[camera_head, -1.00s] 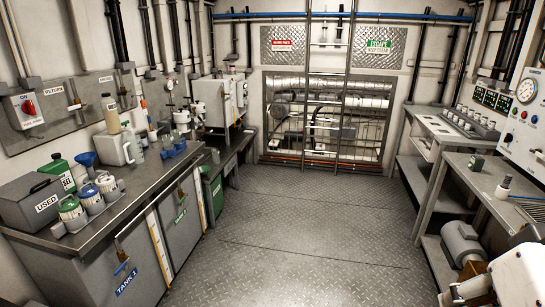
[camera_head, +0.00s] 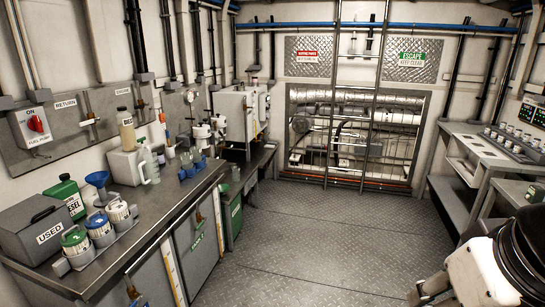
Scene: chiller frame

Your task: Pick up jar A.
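Three white jars with coloured lids stand in a grey tray (camera_head: 110,257) at the near end of the left counter: one with a green lid (camera_head: 75,240), one with a blue lid (camera_head: 100,229) and one with a white lid (camera_head: 120,213). Their labels are too small to read, so I cannot tell which is jar A. Part of my arm, white and black, shows at the bottom right. It is far from the jars, across the floor. My gripper's fingers are not visible.
A grey USED box (camera_head: 40,232), green jug (camera_head: 65,198) and blue funnel (camera_head: 97,182) crowd the jars from behind. A white jug (camera_head: 127,167) stands farther along the counter (camera_head: 165,212). The middle floor (camera_head: 310,235) is clear. A grey bench (camera_head: 500,165) stands at right.

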